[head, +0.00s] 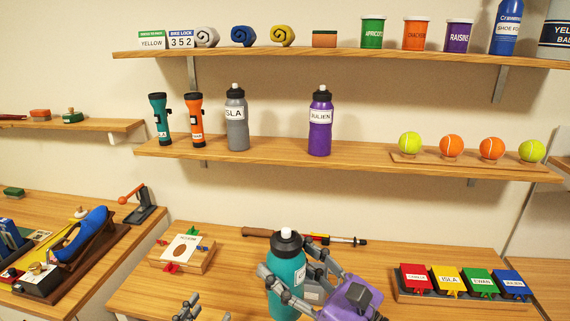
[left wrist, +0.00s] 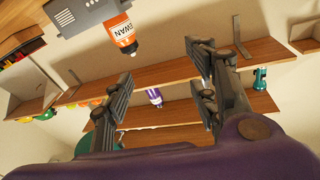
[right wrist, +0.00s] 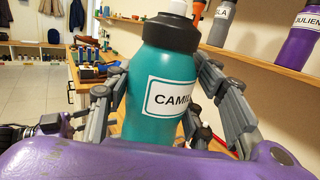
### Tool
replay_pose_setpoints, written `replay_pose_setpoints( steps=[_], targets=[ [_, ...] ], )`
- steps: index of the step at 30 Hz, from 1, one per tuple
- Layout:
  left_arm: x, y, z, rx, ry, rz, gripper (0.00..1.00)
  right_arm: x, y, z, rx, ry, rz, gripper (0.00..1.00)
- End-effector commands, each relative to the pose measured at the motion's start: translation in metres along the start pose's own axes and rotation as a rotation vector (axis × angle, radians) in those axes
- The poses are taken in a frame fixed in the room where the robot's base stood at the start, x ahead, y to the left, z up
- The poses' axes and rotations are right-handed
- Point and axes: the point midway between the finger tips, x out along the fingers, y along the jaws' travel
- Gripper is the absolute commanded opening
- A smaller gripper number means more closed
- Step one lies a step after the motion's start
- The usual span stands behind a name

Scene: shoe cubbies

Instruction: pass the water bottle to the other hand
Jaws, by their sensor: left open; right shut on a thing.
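The teal water bottle (head: 287,272), with a black cap and white spout, is upright above the front of the workbench. My right gripper (head: 292,276) is shut on its body. In the right wrist view the bottle (right wrist: 165,85) stands between the fingers, its label starting "CAMI". My left gripper (head: 188,311) is open and empty, low at the bottom edge of the head view, left of the bottle and apart from it. In the left wrist view the fingers of my left gripper (left wrist: 163,100) are spread wide, with nothing between them.
A grey bottle (head: 237,118) and a purple bottle (head: 320,122) stand on the middle shelf. An orange bottle (left wrist: 124,35) labelled "EWAN" shows in the left wrist view. Behind the held bottle lies a long-handled tool (head: 318,238). A coloured box rack (head: 462,298) is at right.

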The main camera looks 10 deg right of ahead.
Motion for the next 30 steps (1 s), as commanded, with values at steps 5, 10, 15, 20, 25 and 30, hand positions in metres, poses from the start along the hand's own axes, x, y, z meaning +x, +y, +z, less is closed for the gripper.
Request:
replay_pose_setpoints(
  steps=[5,10,15,20,25,30],
  targets=[
    [0.063,0.005,-0.092,0.100,0.252,0.213,0.53,0.000,0.000,0.002,-0.002,-0.004,0.001,0.04],
    [0.098,0.021,-0.176,0.207,0.442,0.463,0.53,0.000,0.000,0.002,-0.002,-0.004,0.001,0.04],
    [0.113,0.034,-0.245,0.338,0.554,0.731,0.53,0.000,0.000,0.002,-0.002,-0.004,0.001,0.04],
    [0.116,0.049,-0.297,0.475,0.584,0.985,0.53,0.000,0.000,0.002,-0.002,-0.004,0.001,0.04],
    [0.110,0.081,-0.337,0.623,0.561,1.254,0.53,0.000,0.000,0.002,-0.002,-0.004,0.001,0.04],
    [0.097,0.124,-0.358,0.787,0.489,1.518,0.53,0.000,0.000,0.002,-0.002,-0.004,0.001,0.04]
  ],
)
